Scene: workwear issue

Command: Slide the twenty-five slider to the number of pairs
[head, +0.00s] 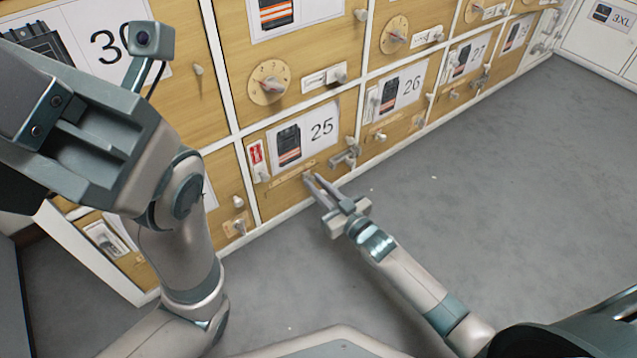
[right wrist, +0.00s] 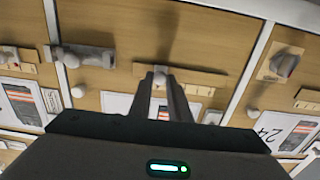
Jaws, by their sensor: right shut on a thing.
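The 25 drawer front (head: 325,160) is light wood and carries a card (head: 303,138) with a dark garment picture and "25". A pale slider strip (head: 287,175) lies along its lower part. My right gripper (head: 311,178) reaches up to the right end of this strip and is shut on the slider knob, which its fingers mostly hide. In the right wrist view the pale round knob (right wrist: 158,78) sits between the two fingers, with the strip (right wrist: 198,89) extending to the right. My left arm's wrist stands large at the left of the head view; its fingers do not show.
Neighbouring fronts carry dials (head: 269,83), knobs and other sliders. The grey floor (head: 480,180) at right is clear.

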